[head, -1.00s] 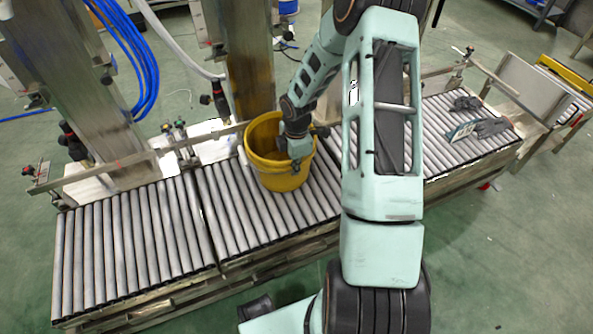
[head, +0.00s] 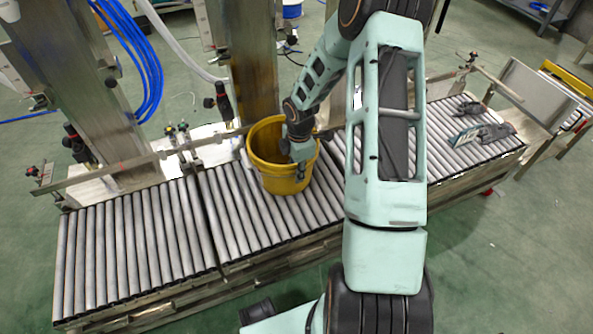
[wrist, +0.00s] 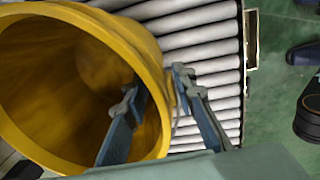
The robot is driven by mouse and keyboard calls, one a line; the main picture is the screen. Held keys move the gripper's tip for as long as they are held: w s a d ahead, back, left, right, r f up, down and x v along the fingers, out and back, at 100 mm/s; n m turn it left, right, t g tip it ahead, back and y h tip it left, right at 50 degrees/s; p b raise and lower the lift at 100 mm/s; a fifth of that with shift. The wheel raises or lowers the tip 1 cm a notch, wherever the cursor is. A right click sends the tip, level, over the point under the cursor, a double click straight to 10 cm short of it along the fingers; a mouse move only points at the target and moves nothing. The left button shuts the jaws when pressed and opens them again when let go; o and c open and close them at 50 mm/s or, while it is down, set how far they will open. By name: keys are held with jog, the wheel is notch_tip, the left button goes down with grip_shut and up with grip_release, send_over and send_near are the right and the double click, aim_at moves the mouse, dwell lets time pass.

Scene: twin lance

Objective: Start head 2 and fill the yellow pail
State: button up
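The yellow pail (head: 268,182) stands upright on the roller conveyor (head: 232,215), in front of the right-hand steel column. Its inside looks empty in the wrist view. My gripper (head: 299,168) is at the pail's right rim, pointing down. In the wrist view the pail (wrist: 150,40) fills the left side, and my gripper (wrist: 158,92) straddles its wall, one finger inside and one outside. A gap shows between the inner finger and the wall, so the gripper looks open. The outer finger is close to the wall; I cannot tell whether it touches.
Two steel columns, left (head: 75,80) and right (head: 245,60), stand behind the conveyor with valves and hoses. A guide rail (head: 110,172) runs along the back. Dark gloves (head: 497,133) lie on the right rollers. The left rollers are clear.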

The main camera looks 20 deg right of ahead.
notch_tip(320, 180, up, 12)
jog(key=s, duration=0.1)
